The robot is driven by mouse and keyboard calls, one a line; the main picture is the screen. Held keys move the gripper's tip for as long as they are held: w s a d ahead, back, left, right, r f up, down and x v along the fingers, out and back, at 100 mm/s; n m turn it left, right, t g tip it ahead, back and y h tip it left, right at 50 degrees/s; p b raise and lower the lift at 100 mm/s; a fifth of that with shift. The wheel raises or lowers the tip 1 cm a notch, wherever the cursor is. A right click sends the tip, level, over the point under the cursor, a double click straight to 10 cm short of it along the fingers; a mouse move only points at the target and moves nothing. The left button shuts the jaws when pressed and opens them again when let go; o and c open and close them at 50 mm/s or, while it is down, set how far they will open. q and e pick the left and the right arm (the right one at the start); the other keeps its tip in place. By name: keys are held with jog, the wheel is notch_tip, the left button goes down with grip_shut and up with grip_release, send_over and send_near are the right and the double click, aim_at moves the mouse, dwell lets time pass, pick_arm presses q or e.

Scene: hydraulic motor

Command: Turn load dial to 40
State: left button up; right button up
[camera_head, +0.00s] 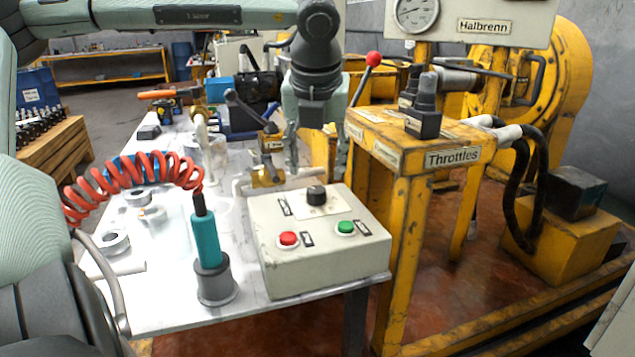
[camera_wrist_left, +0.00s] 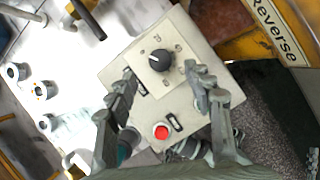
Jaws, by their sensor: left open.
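The load dial is a black knob (camera_head: 316,194) on a pale plate at the top of a grey-white control box (camera_head: 285,273). In the left wrist view the knob (camera_wrist_left: 160,61) lies beyond the fingertips, with a small white mark on it; the scale around it is too small to read. My left gripper (camera_head: 318,165) points down above and behind the box, its fingers apart. In the left wrist view the open fingers (camera_wrist_left: 165,80) reach toward the knob, with nothing between them. A red button (camera_head: 288,239) and a green button (camera_head: 345,228) sit in front of the knob.
A teal-handled tool (camera_head: 207,240) on a red coiled hose stands left of the box on the white table (camera_head: 165,310). A yellow throttle stand (camera_head: 400,200) with levers rises close on the right. Pipes and a valve (camera_head: 268,175) stand just behind the box.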

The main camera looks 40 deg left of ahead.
aim_at(316, 190)
pick_arm(q)
jog(key=x, duration=0.5)
jog(key=shift+w+f, duration=0.1)
jog(key=shift+f, duration=0.3)
pick_arm(e)
jog(key=shift+w+a+r, duration=0.15)
jog(key=shift+a+r, duration=0.15)
jog(key=shift+r, duration=0.05)
pick_arm(q)
jog(key=c, duration=1.2)
